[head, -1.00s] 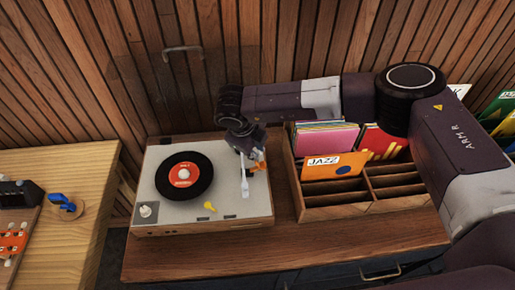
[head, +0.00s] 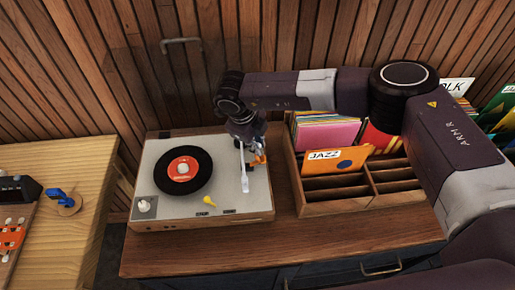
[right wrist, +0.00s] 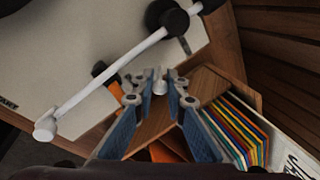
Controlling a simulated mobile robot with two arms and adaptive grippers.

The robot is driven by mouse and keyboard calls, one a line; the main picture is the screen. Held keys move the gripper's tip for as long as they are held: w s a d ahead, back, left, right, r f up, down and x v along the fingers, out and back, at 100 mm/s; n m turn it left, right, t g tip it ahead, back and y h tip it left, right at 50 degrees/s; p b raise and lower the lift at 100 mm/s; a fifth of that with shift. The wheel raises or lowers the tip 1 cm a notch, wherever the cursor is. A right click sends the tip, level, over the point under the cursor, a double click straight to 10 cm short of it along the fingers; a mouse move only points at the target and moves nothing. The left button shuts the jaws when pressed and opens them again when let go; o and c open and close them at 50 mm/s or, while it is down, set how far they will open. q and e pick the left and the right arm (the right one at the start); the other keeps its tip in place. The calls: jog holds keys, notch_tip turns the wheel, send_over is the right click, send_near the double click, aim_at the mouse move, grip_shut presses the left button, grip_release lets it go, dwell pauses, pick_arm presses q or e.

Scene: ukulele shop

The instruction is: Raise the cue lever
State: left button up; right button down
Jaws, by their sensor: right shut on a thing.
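The turntable (head: 165,212) stands on the wooden cabinet with a black record (head: 205,170) with a red label. Its white tonearm (head: 243,168) lies along the right side, clear of the record in the picture; it also crosses the right wrist view (right wrist: 103,82). My right gripper (head: 256,152) is over the turntable's right edge, beside the tonearm. In the right wrist view its blue-padded fingers (right wrist: 159,85) are shut on a small pale piece, apparently the cue lever (right wrist: 159,92). The fingers hide most of it, so its tilt cannot be told. My left gripper is not in view.
A wooden record crate (head: 335,207) with colourful sleeves and a JAZZ divider (head: 335,159) stands close on the right. The slatted wall is behind. The cabinet's front strip is clear.

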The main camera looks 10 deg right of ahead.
jog(key=shift+w+f+g+b, duration=0.2)
jog(key=shift+w+g+b, duration=0.15)
jog(key=shift+g+b, duration=0.35)
jog(key=shift+r+b, duration=0.2)
jog(key=shift+b, duration=0.25)
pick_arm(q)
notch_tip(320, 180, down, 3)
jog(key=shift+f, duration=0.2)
pick_arm(e)
jog(key=shift+g, duration=0.3)
jog(key=shift+r, duration=0.1)
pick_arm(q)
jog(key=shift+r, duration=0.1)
pick_arm(e)
jog(key=c, duration=2.3)
grip_release()
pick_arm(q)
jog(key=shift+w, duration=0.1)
pick_arm(e)
jog(key=v, duration=1.2)
